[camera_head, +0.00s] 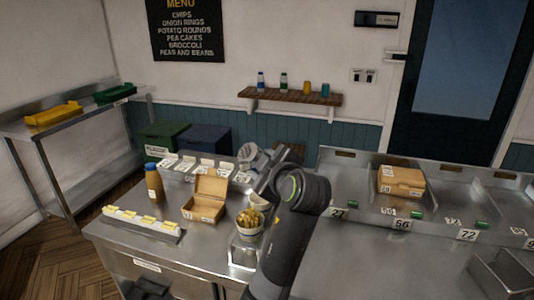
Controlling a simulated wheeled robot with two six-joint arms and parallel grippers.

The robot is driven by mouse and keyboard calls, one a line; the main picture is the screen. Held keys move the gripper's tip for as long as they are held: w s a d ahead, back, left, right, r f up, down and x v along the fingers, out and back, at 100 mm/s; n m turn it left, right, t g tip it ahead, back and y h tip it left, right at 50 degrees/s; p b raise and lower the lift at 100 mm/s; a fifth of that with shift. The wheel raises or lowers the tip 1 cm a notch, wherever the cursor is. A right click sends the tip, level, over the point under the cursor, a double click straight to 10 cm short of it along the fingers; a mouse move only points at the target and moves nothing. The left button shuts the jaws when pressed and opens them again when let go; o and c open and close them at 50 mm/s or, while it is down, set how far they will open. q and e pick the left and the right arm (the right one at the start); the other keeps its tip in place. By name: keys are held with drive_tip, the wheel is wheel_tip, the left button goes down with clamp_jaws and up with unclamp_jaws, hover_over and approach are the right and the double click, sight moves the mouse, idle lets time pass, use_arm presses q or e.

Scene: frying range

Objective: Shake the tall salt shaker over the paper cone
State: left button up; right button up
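The paper cone (248,234), filled with chips, stands upright in a clear holder on the steel counter, just left of my dark arm. My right arm rises from the bottom middle and bends leftward behind the cone. Its gripper (248,157) appears as a small grey shape beyond the cone; its fingers are too small to read. A small pale object (258,201) sits directly behind the cone, partly covered by my arm; I cannot tell what it is. I cannot make out the tall salt shaker for certain. My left gripper is not in view.
An open cardboard box (204,207), a brown bottle (153,182) and a white rack (143,221) with yellow pieces stand left of the cone. A row of labelled tins (199,168) lies behind. A closed box (400,181) sits in the numbered bays at right.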

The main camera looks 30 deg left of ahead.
sight(254, 158)
use_arm(q)
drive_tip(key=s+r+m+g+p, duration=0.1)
drive_tip(key=p, duration=0.2)
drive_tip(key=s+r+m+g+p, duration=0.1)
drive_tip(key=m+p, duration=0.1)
drive_tip(key=p, duration=0.2)
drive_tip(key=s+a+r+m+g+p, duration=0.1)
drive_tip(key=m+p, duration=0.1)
drive_tip(key=p, duration=0.2)
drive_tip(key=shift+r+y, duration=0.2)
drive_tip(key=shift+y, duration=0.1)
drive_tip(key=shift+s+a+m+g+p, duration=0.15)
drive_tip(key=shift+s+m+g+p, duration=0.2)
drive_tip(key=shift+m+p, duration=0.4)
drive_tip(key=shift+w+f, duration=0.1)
